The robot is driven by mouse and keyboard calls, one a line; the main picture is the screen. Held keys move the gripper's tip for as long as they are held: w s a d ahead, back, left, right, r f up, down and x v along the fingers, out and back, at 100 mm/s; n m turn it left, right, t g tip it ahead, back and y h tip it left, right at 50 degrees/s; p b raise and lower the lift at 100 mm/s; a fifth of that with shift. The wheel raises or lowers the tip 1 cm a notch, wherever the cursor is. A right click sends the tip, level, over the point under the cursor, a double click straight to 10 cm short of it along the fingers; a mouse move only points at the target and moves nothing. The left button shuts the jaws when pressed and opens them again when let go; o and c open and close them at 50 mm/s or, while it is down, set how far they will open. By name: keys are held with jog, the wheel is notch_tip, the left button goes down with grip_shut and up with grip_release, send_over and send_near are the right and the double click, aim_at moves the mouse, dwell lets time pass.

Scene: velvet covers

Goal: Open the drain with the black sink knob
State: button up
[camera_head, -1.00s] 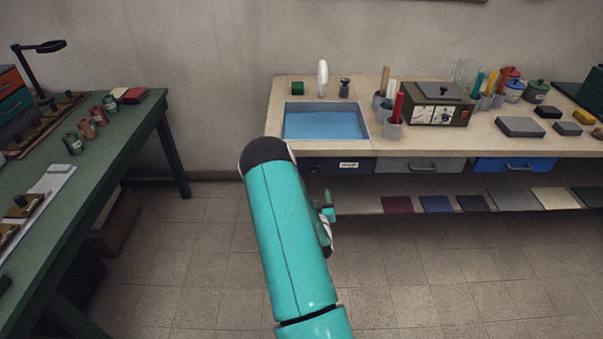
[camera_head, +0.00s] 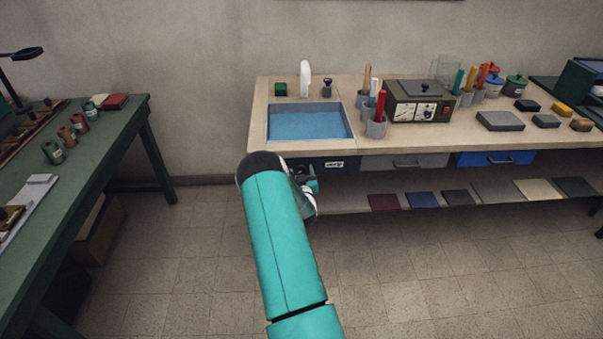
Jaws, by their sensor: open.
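The black sink knob (camera_head: 327,88) stands upright on the bench top behind the sink, just right of the white faucet (camera_head: 305,77). The sink (camera_head: 352,127) is a rectangular basin set in the bench, with blue water (camera_head: 305,125) in it. The drain is not visible under the water. My gripper (camera_head: 312,184) is partly hidden behind my teal arm. It is low in front of the bench, below the sink and well apart from the knob. It is open, with nothing seen in it.
A drawer front (camera_head: 322,164) is near my gripper. A green table (camera_head: 92,155) stands left; the floor between is clear.

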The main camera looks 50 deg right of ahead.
jog(key=shift+w+d, duration=0.2)
jog(key=shift+c, duration=0.4)
jog(key=c, duration=0.9)
